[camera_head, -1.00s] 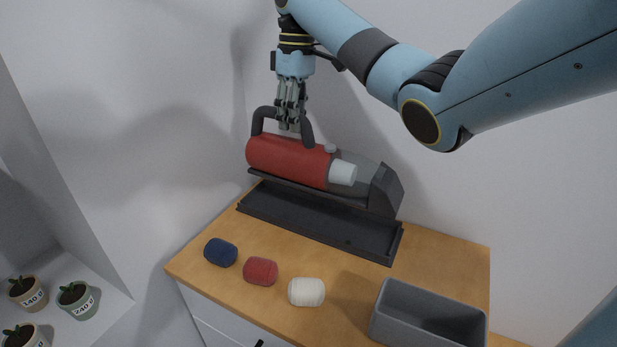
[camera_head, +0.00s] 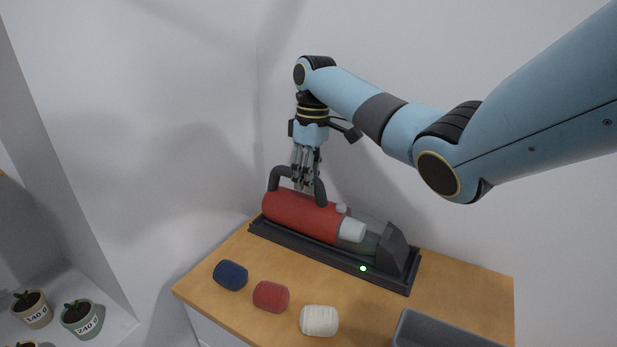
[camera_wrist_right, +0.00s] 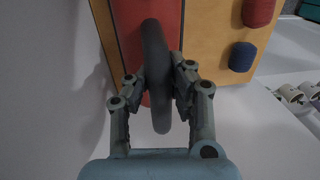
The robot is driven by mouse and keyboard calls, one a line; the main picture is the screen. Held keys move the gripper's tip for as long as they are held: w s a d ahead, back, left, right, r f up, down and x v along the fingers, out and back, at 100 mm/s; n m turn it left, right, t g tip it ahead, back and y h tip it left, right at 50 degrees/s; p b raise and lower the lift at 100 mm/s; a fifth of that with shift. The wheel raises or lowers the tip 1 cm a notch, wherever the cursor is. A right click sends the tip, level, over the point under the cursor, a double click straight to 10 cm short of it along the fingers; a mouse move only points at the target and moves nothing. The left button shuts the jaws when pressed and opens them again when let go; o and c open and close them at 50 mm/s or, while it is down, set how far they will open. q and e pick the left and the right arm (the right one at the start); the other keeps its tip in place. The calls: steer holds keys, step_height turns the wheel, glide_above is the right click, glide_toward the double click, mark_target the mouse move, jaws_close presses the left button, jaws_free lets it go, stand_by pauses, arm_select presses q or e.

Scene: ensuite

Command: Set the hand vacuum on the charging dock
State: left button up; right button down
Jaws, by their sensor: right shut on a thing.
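The hand vacuum (camera_head: 300,213) has a red body, a dark arched handle, a clear section and a dark nozzle. It sits in the long dark charging dock (camera_head: 337,257) at the back of the wooden top, lying along it. A small green light (camera_head: 363,268) glows on the dock's front edge. My right gripper (camera_head: 305,186) is shut on the vacuum's handle from above. In the right wrist view the gripper (camera_wrist_right: 158,85) has its fingers on both sides of the dark handle (camera_wrist_right: 156,60), above the red body. My left gripper is not in view.
A blue roll (camera_head: 230,275), a red roll (camera_head: 271,296) and a white roll (camera_head: 319,320) lie on the wooden top (camera_head: 465,290) in front of the dock. A grey bin (camera_head: 430,332) stands at front right. Potted plants (camera_head: 82,318) stand on a shelf at left.

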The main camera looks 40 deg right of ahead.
steer(key=shift+r, duration=0.1)
steer(key=c, duration=1.7)
jaws_free()
steer(key=o, duration=0.5)
steer(key=r, duration=0.4)
steer(key=d+r+b, duration=0.1)
steer(key=r, duration=0.1)
steer(key=shift+w+r, duration=0.1)
steer(key=r+p, duration=0.1)
steer(key=r, duration=0.1)
steer(key=r+p, duration=0.1)
steer(key=r, duration=0.1)
steer(key=r+p, duration=0.1)
steer(key=shift+d+r, duration=0.25)
steer(key=shift+r, duration=0.15)
